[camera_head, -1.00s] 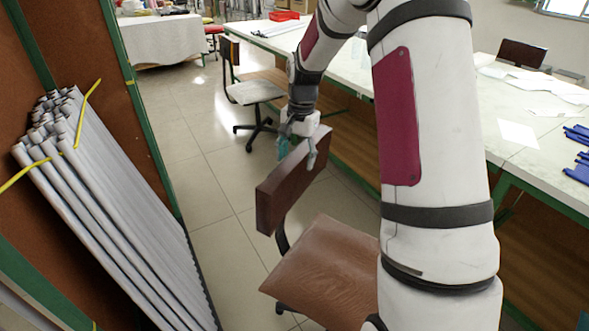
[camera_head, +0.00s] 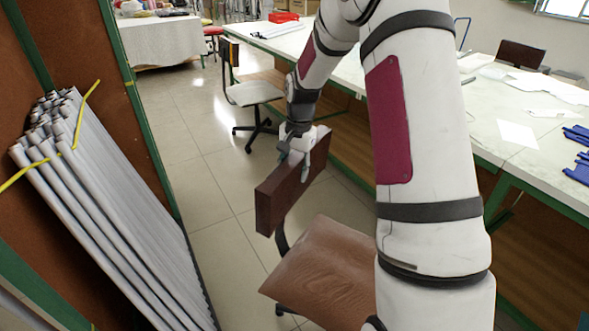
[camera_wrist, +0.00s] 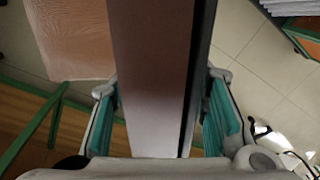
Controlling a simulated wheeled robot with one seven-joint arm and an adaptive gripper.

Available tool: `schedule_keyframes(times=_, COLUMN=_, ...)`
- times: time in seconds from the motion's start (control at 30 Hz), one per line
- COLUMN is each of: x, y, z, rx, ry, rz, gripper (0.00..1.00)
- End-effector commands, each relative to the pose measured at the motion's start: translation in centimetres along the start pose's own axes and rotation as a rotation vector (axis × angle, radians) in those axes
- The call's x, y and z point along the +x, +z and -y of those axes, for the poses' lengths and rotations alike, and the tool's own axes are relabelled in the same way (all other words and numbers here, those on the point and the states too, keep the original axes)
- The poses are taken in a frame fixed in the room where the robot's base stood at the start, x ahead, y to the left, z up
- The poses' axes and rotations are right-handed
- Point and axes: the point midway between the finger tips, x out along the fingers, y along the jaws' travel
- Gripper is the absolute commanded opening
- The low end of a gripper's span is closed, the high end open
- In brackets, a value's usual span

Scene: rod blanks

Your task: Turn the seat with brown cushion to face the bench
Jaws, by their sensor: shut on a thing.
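The seat with the brown cushion (camera_head: 325,270) stands in the lower middle of the head view, partly hidden by my arm. My gripper (camera_head: 303,158) is on the top edge of the backrest, one finger on each side. In the wrist view the backrest (camera_wrist: 155,75) runs between the teal finger pads, and the cushion (camera_wrist: 68,38) shows at upper left. The bench (camera_head: 517,134) is a long white-topped table with green frame, on the right behind my arm.
A rack of grey rods (camera_head: 110,200) tied with yellow cord stands at the left. A chair with a pale seat (camera_head: 254,92) stands beyond the gripper. Papers and blue parts (camera_head: 577,155) lie on the bench. Tiled floor is clear between rack and seat.

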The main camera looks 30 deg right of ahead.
Motion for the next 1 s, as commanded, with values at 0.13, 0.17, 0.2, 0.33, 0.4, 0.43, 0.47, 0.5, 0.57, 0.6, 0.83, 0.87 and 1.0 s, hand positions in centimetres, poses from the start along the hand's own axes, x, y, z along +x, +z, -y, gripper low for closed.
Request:
schedule_keyframes(times=0.13, x=0.0, y=0.1, z=0.0, rx=-0.005, ry=0.001, rz=0.001, gripper=0.0)
schedule_keyframes(times=0.17, x=0.0, y=0.2, z=0.0, rx=-0.009, ry=0.001, rz=0.001, gripper=0.0)
schedule_keyframes(times=0.2, x=0.0, y=0.3, z=-0.1, rx=-0.016, ry=0.001, rz=0.002, gripper=0.0)
schedule_keyframes(times=0.33, x=-0.1, y=1.1, z=-0.1, rx=-0.056, ry=0.002, rz=0.006, gripper=0.0)
schedule_keyframes(times=0.4, x=-0.2, y=1.9, z=-0.3, rx=-0.092, ry=0.002, rz=0.009, gripper=0.0)
schedule_keyframes(times=0.43, x=-0.2, y=2.2, z=-0.3, rx=-0.11, ry=0.002, rz=0.01, gripper=0.0)
schedule_keyframes(times=0.47, x=-0.2, y=2.5, z=-0.4, rx=-0.129, ry=0.002, rz=0.012, gripper=0.0)
schedule_keyframes(times=0.5, x=-0.2, y=3.1, z=-0.6, rx=-0.157, ry=0.002, rz=0.016, gripper=0.0)
schedule_keyframes(times=0.57, x=-0.3, y=4.0, z=-0.8, rx=-0.203, ry=0.002, rz=0.02, gripper=0.0)
schedule_keyframes(times=0.6, x=-0.3, y=4.6, z=-1.0, rx=-0.238, ry=0.002, rz=0.023, gripper=0.0)
schedule_keyframes(times=0.83, x=-0.6, y=8.4, z=-2.7, rx=-0.453, ry=0.002, rz=0.043, gripper=0.0)
schedule_keyframes(times=0.87, x=-0.6, y=8.9, z=-3.0, rx=-0.481, ry=0.002, rz=0.046, gripper=0.0)
schedule_keyframes(times=1.0, x=-0.7, y=10.9, z=-4.5, rx=-0.611, ry=0.002, rz=0.057, gripper=0.0)
